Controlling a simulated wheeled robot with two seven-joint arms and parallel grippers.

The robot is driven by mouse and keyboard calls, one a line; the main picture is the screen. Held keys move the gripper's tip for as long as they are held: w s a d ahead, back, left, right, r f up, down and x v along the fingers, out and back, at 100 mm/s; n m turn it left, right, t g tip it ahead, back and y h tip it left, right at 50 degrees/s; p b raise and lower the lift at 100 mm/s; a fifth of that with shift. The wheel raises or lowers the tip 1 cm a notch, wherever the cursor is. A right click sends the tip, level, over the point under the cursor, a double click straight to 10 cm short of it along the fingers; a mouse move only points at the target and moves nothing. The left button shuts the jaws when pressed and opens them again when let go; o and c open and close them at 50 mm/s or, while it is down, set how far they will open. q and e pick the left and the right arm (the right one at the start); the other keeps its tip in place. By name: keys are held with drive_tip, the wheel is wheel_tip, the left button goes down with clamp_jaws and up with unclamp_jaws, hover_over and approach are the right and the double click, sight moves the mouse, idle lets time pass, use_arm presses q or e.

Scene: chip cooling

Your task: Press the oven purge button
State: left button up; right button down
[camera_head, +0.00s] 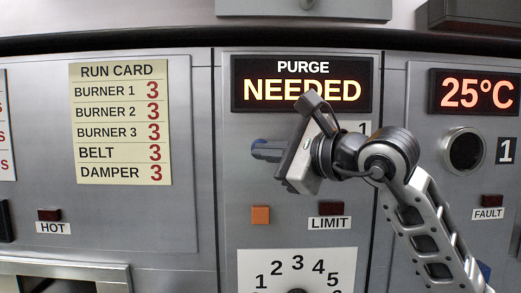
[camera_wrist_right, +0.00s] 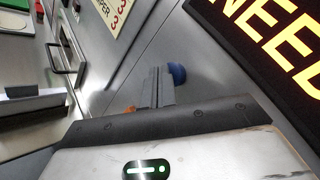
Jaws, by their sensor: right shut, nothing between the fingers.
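A blue round button (camera_wrist_right: 177,73) shows in the right wrist view on the grey panel, just beside the tips of my right gripper (camera_wrist_right: 159,78). In the head view my right gripper (camera_head: 264,151) points left across the panel, under the display (camera_head: 305,83) that reads PURGE NEEDED. Its fingers are shut together and hold nothing. The blue button is mostly hidden behind the fingers in the head view. I cannot tell whether the fingertips touch the button. My left gripper is not in view.
An orange square (camera_head: 260,215) sits below the gripper, with a dark red LIMIT lamp (camera_head: 331,208) to its right. A numbered dial (camera_head: 297,268) is lower down. A run card (camera_head: 120,122) is at left. The 25°C display (camera_head: 474,93) is at right.

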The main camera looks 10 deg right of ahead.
drive_tip(key=shift+w+d, duration=0.1)
drive_tip(key=shift+w, duration=0.15)
idle(0.5)
drive_tip(key=shift+s+a+b, duration=0.2)
drive_tip(key=shift+s+b, duration=0.2)
drive_tip(key=shift+s, duration=0.45)
drive_tip(key=s, duration=0.2)
drive_tip(key=s+a+b, duration=0.1)
drive_tip(key=s, duration=0.2)
drive_tip(key=shift+w, duration=0.1)
idle(0.5)
